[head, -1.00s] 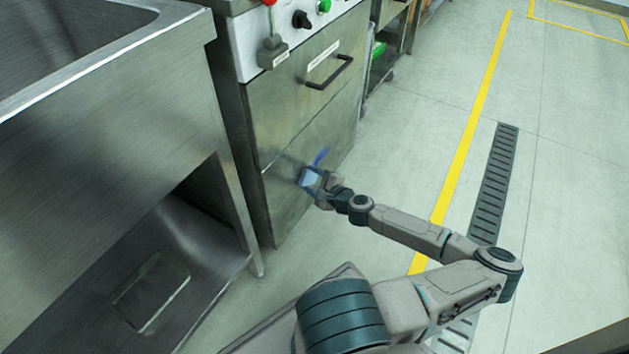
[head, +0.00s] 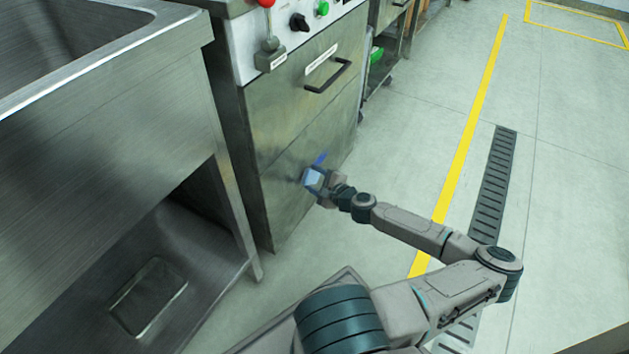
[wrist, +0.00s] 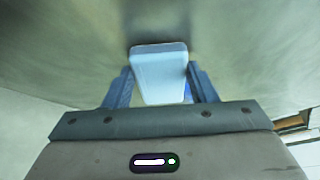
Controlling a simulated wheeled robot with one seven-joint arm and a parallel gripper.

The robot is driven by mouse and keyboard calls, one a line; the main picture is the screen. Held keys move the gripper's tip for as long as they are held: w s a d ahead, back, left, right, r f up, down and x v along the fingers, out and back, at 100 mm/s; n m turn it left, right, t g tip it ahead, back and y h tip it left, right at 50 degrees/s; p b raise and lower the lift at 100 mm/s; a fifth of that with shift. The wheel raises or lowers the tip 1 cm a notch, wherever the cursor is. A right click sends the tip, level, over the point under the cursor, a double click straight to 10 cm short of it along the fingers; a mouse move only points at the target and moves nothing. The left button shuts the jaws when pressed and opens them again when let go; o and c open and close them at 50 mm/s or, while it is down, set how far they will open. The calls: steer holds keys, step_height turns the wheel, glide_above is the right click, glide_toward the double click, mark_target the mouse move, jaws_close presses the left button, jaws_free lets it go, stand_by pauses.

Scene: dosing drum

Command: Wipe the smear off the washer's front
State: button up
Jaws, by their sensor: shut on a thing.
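The washer's front (head: 290,115) is a brushed steel panel, and it fills the upper part of the wrist view (wrist: 240,45). My gripper is shut on a pale blue block, like a sponge (head: 312,177), which also shows between the two blue fingers in the wrist view (wrist: 158,72). The block is at the panel and seems to touch it. The part of the panel behind the block is hidden.
A steel sink unit (head: 110,130) with a lower shelf stands close on the left. A drawer handle (head: 328,76), red-knobbed lever (head: 267,4) and black knob (head: 299,22) are higher on the washer. The floor to the right is open, with a drain grate (head: 494,180).

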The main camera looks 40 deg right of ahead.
mark_target(315, 164)
steer(key=shift+w+d, duration=0.4)
steer(key=shift+d, duration=0.25)
steer(key=shift+w+d+b, duration=0.35)
steer(key=shift+d+b, duration=0.15)
steer(key=shift+d, duration=0.4)
steer(key=shift+d, duration=0.15)
steer(key=shift+w+d+b, duration=0.35)
steer(key=shift+w+d, duration=0.1)
steer(key=shift+d, duration=0.25)
